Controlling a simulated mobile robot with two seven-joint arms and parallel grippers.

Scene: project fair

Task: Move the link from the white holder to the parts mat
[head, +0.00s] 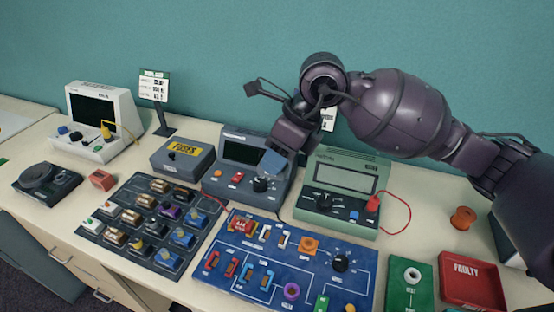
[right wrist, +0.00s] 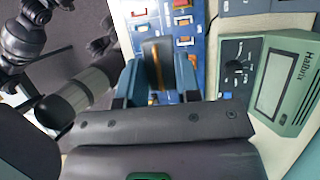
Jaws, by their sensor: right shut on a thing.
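My right gripper (head: 273,163) is in the air over the middle of the table, in front of the grey meter. Its blue fingers show in the right wrist view (right wrist: 157,80), shut on a dark link (right wrist: 157,60) with an orange stripe. The fingers hide most of the link in the head view. The white holder (head: 264,236) appears to be the white pair of pieces on the blue board, below the gripper. The dark parts mat (head: 145,258) lies left of the board and carries several small parts. My left gripper is not in view.
The grey meter (head: 223,183) and green meter (head: 335,210) stand behind the blue board (head: 222,285). The fuses box (head: 170,160) stands behind the mat. A red lead curves beside the green meter.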

